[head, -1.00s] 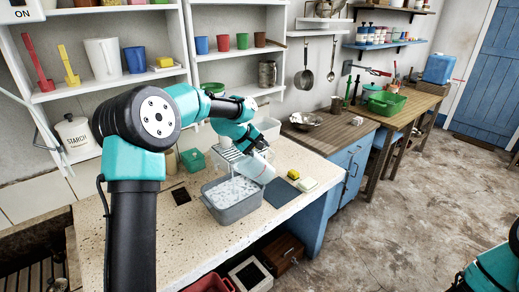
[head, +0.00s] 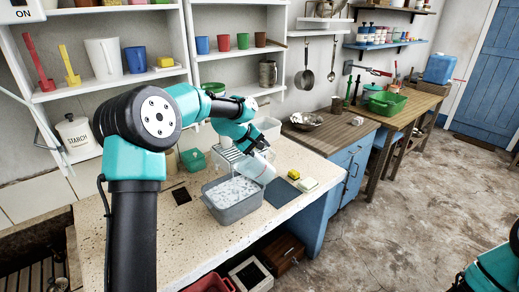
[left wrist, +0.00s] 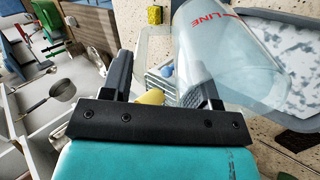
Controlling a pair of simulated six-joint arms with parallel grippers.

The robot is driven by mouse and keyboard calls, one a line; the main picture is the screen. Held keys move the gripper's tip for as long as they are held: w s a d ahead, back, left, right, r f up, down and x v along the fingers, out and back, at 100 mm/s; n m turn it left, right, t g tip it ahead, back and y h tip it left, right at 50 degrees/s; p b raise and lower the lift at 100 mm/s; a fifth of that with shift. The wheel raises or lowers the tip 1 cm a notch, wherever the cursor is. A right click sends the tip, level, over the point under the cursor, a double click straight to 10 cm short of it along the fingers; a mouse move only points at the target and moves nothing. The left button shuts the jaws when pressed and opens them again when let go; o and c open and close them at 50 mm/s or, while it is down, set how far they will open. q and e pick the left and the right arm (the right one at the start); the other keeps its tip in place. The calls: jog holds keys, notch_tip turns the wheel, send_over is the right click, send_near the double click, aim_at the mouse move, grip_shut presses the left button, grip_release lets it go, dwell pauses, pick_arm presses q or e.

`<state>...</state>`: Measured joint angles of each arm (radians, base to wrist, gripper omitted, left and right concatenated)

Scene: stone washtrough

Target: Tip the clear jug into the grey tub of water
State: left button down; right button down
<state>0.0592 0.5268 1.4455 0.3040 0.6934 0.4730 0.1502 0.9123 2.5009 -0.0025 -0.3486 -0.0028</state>
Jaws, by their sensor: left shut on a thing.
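The clear jug (head: 259,169) is tilted, its lower end over the right back side of the grey tub (head: 240,212). My left gripper (head: 250,150) is shut on the jug near its upper end. In the left wrist view, the jug (left wrist: 222,50) shows large and see-through with a red line and lettering, beside my gripper's right finger. The tub's rim (left wrist: 302,124) lies behind it at the right. The tub holds water with white, foamy-looking patches. Whether liquid is leaving the jug is too small to tell. My right gripper is out of view.
A dark blue-grey mat (head: 282,192), a yellow sponge (head: 293,174) and a pale block (head: 307,184) lie right of the tub. A green box (head: 194,159) stands behind it at left.

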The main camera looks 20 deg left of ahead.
pick_arm(q)
jog(key=shift+a, duration=0.1)
jog(key=shift+s+a+t+h, duration=0.6)
jog(key=shift+s+t+h, duration=0.05)
jog(key=shift+t+h, duration=0.05)
jog(key=shift+s+f, duration=0.1)
dwell(1.3)
jog(key=shift+s+a+f+t+h, duration=0.35)
jog(key=shift+s+a+t+h, duration=0.35)
jog(key=shift+t, duration=0.1)
jog(key=shift+d, duration=0.1)
dwell(1.1)
jog(key=shift+s+a+f+t+h, duration=0.5)
jog(key=shift+a+f+t+h, duration=0.05)
jog(key=shift+t+h, duration=0.05)
jog(key=shift+s+a, duration=0.1)
